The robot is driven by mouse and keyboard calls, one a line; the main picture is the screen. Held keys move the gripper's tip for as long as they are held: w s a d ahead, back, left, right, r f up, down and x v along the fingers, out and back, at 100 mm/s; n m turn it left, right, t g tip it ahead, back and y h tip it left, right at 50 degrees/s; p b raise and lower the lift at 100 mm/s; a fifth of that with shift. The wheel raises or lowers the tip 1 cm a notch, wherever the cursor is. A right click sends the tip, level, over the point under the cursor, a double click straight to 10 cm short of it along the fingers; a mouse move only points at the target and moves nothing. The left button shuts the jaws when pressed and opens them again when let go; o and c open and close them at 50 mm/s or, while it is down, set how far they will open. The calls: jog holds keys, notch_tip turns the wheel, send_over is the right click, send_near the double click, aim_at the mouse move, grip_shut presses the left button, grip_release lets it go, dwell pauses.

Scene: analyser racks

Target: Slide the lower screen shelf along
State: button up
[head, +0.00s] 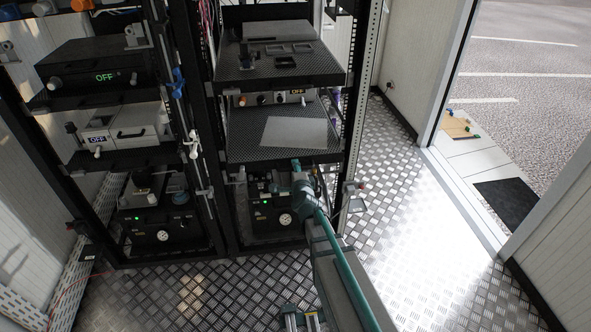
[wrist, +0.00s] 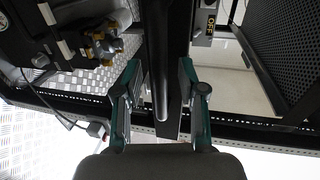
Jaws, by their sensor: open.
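The lower screen shelf (head: 245,145) is a black perforated tray in the right rack, with a pale flat sheet (head: 295,132) on it. My gripper (head: 292,182) is just below and in front of its front edge in the head view. In the wrist view my gripper (wrist: 159,70) is open, with one finger on each side of a dark rounded bar (wrist: 158,55), which looks like the shelf's front edge or handle. Gaps show between the bar and both fingers. The bar's near end is between the fingers; contact is not seen.
An upper perforated shelf (head: 235,72) with a grey screen is above, with an OFF-labelled unit (head: 275,98) between. A gauge unit (head: 262,222) is below. A second rack (head: 190,120) stands left. The metal floor (head: 410,190) at right is clear, beside an open doorway.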

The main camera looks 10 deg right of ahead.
aim_at(292, 154)
jog(key=shift+w+f, duration=0.1)
jog(key=shift+w, duration=0.3)
grip_shut()
jog(key=shift+w, duration=0.1)
jog(key=x, duration=0.2)
jog(key=r+p+x, duration=0.1)
jog(key=x, duration=0.5)
jog(key=shift+w+r+p, duration=0.3)
jog(key=shift+r+p, duration=0.1)
jog(key=shift+s, duration=0.1)
